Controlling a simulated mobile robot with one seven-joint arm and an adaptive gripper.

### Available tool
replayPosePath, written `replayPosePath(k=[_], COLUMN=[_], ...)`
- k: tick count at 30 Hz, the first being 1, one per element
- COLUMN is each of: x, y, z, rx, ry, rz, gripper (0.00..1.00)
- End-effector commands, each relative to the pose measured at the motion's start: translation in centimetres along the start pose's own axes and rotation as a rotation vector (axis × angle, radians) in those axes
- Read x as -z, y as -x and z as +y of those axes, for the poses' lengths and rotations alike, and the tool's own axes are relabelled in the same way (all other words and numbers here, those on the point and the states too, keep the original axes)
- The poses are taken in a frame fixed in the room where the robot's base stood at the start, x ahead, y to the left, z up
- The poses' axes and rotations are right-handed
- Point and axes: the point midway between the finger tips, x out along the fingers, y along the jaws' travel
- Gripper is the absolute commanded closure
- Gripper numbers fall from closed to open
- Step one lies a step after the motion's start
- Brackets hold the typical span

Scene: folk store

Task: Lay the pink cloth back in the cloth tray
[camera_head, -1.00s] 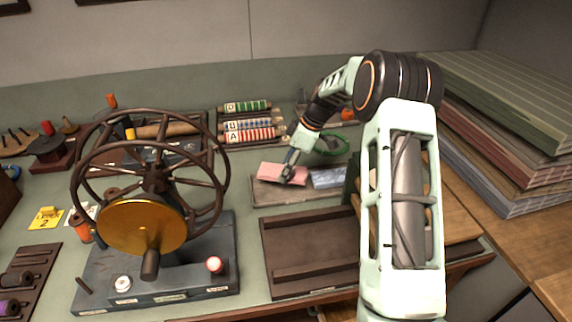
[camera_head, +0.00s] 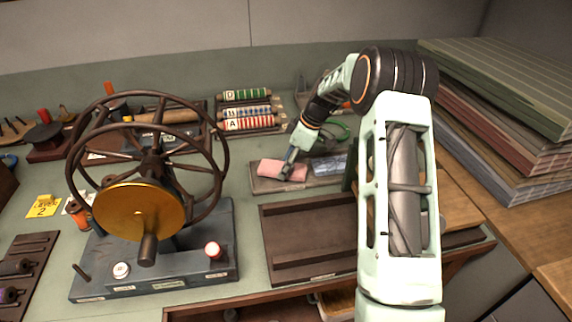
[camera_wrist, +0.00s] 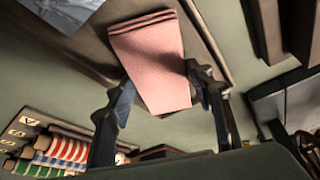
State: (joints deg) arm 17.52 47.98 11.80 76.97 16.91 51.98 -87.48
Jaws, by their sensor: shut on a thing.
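The pink cloth (camera_head: 285,167) is a folded flat pad over the left part of the shallow brown cloth tray (camera_head: 262,187). My gripper (camera_head: 289,171) is shut on it. In the wrist view the pink cloth (camera_wrist: 155,65) lies between the two fingers of my gripper (camera_wrist: 160,88), one at each side edge. A strip of the tray (camera_wrist: 207,42) shows behind the cloth. Whether the cloth touches the tray floor or hangs just above it, I cannot tell. A blue-grey patterned cloth (camera_head: 327,166) lies in the tray's right part, partly behind my arm.
A spoked wheel machine (camera_head: 150,200) stands to the left. A dark empty wooden tray (camera_head: 310,240) lies in front of the cloth tray. Stacked boards (camera_head: 510,120) fill the right.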

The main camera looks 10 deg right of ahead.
Motion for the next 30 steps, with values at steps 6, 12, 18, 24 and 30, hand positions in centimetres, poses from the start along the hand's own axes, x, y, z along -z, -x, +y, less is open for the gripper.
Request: replayPosePath(k=[6,12,18,24,30], x=[-0.22,-0.38,-0.38,-0.37,-0.38], y=[-0.52,-0.89,-0.87,-0.87,-0.40], z=[0.01,0.00,0.00,0.00,0.05], rx=[0.000,0.000,0.000,0.000,-0.001], ry=[0.000,0.000,0.000,0.000,0.000], rz=[0.000,0.000,0.000,0.000,0.000], gripper=[0.80,0.80,0.36,0.31,0.31])
